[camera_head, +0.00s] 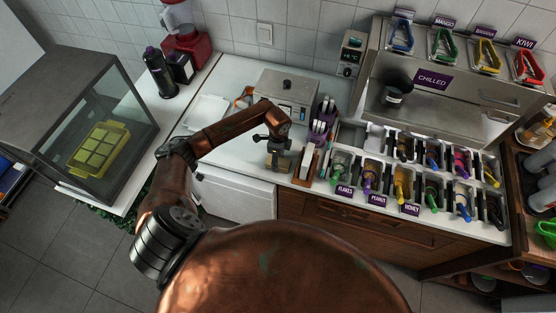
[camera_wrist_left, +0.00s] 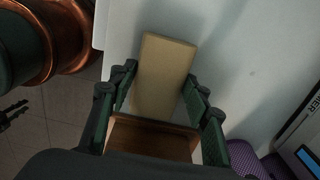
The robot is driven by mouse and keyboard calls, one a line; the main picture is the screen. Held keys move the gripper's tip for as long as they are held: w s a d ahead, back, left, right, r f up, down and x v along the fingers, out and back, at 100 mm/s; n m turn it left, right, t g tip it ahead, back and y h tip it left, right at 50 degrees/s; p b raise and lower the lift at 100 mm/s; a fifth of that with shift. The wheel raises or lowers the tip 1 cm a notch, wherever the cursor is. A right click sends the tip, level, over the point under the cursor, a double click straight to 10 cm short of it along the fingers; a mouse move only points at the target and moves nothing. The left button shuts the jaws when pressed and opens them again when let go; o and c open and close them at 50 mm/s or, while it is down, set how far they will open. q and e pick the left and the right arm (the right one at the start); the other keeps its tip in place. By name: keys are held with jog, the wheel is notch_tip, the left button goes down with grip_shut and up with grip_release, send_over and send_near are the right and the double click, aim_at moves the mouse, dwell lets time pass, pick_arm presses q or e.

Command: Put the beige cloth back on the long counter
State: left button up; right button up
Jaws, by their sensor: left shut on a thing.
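My left gripper (camera_head: 279,158) is over the white counter top (camera_head: 232,150), near its front edge. In the left wrist view, its two green-padded fingers (camera_wrist_left: 158,92) are on either side of a beige, flat, block-like piece (camera_wrist_left: 163,72), which I take to be the beige cloth. A brown piece (camera_wrist_left: 152,137) shows between the fingers nearer the palm; I cannot tell whether it belongs to the beige piece. The gripper is shut on the beige piece. I cannot tell whether the piece touches the counter. My right gripper is not in view.
A metal appliance (camera_head: 287,90) stands behind the gripper. A purple holder (camera_head: 322,122) and topping tubs with coloured spoons (camera_head: 398,180) are to its right. A white tray (camera_head: 205,112) lies left. A glass case (camera_head: 100,135) stands far left.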

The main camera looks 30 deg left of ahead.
pick_arm(q)
jog(key=o, duration=1)
jog(key=shift+f, duration=0.1)
jog(key=shift+o, duration=0.2)
jog(key=shift+r, duration=0.35)
notch_tip(320, 180, up, 12)
jog(key=b, duration=0.1)
jog(key=shift+f, duration=0.15)
